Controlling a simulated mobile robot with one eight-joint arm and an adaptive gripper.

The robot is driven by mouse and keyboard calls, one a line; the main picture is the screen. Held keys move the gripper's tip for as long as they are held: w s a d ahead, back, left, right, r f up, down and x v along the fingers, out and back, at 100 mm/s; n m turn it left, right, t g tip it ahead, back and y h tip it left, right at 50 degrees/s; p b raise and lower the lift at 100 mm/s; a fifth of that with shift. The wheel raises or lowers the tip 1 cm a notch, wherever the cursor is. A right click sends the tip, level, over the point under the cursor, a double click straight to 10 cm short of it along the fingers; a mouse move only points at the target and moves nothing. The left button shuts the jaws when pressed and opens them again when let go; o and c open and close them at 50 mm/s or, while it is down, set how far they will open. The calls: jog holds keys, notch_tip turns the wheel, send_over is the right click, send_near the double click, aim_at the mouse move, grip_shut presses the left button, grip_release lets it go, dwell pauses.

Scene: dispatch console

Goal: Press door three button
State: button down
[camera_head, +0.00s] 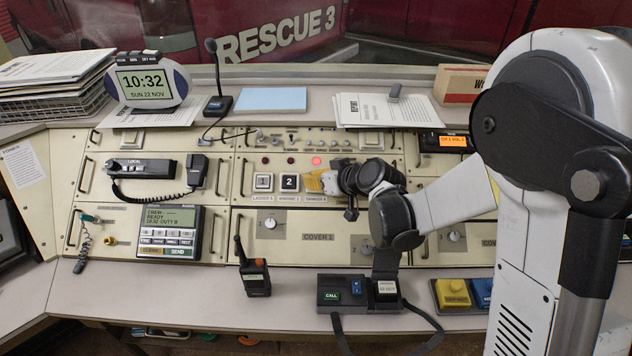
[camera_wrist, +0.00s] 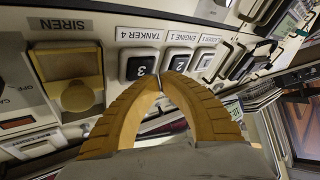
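Button 2 (camera_head: 289,182) and white button 1 (camera_head: 263,182) stand left of my gripper in the head view. A red lamp (camera_head: 316,161) above my gripper is lit.
A yellow siren control (camera_wrist: 78,96) is beside button 3 in the wrist view. A handset (camera_head: 196,170) hangs on the panel at left. A radio (camera_head: 254,277) and a call box (camera_head: 357,290) stand on the front ledge.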

jog(key=s+r+p, duration=0.2)
jog(key=r+p, duration=0.1)
jog(key=r, duration=0.1)
jog(key=shift+s+r, duration=0.1)
jog(key=shift+s, duration=0.3)
dwell(0.5)
notch_tip(320, 180, up, 8)
jog(key=p, duration=0.5)
jog(key=shift+p, duration=0.4)
